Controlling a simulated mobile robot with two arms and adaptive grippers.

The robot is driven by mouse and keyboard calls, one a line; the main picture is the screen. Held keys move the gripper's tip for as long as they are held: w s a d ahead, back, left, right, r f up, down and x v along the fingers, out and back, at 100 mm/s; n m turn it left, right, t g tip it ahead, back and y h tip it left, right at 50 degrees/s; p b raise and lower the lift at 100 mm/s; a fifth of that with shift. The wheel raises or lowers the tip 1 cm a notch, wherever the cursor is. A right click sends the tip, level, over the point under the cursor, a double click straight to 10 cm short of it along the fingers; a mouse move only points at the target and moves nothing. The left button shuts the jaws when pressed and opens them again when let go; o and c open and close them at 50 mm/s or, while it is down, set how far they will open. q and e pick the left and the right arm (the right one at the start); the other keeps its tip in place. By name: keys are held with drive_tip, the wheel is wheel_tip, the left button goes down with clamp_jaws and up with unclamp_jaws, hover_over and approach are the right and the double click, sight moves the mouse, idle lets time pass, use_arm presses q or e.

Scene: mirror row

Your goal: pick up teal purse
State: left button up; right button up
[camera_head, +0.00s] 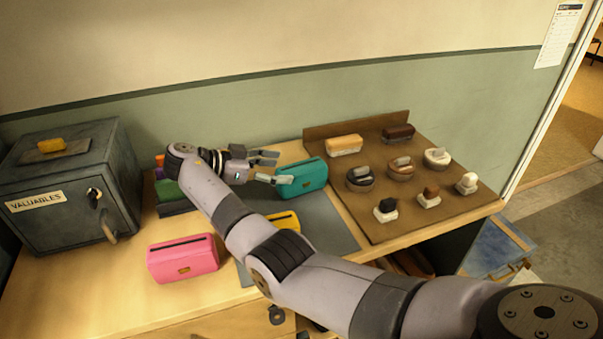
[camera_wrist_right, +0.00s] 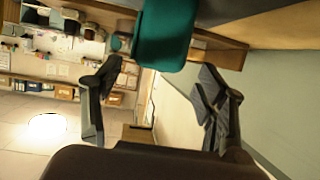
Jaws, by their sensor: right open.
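The teal purse (camera_head: 312,177) stands upright on the desk, at the back edge of the grey mat and left of the brown board. My right gripper (camera_head: 279,168) is open and empty, just left of the purse, with its fingers pointing at it. The nearer finger overlaps the purse's left side in the head view; I cannot tell if it touches. In the right wrist view, the teal purse (camera_wrist_right: 166,35) lies ahead of and between the spread fingertips (camera_wrist_right: 157,72), apart from both. My left gripper is not in view.
A pink purse (camera_head: 183,260) stands front left; a yellow one (camera_head: 284,221) is partly hidden behind my right arm. A grey safe (camera_head: 70,190) stands at left. The brown board (camera_head: 385,222) holds several brushes and small items. The green wall (camera_head: 230,115) is close behind.

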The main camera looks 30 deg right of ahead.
sight(287, 169)
drive_tip(key=shift+x, duration=1.15)
drive_tip(key=shift+s+d+f+p, duration=0.2)
drive_tip(key=shift+d+p, duration=0.3)
drive_tip(key=shift+p, duration=0.25)
drive_tip(key=p+x, duration=0.1)
drive_tip(key=x, duration=0.2)
drive_tip(key=shift+s+d+f, duration=0.2)
drive_tip(key=shift+d, duration=0.05)
drive_tip(key=shift+d+f, duration=0.15)
drive_tip(key=shift+c, duration=0.8)
drive_tip(key=c, duration=1.2)
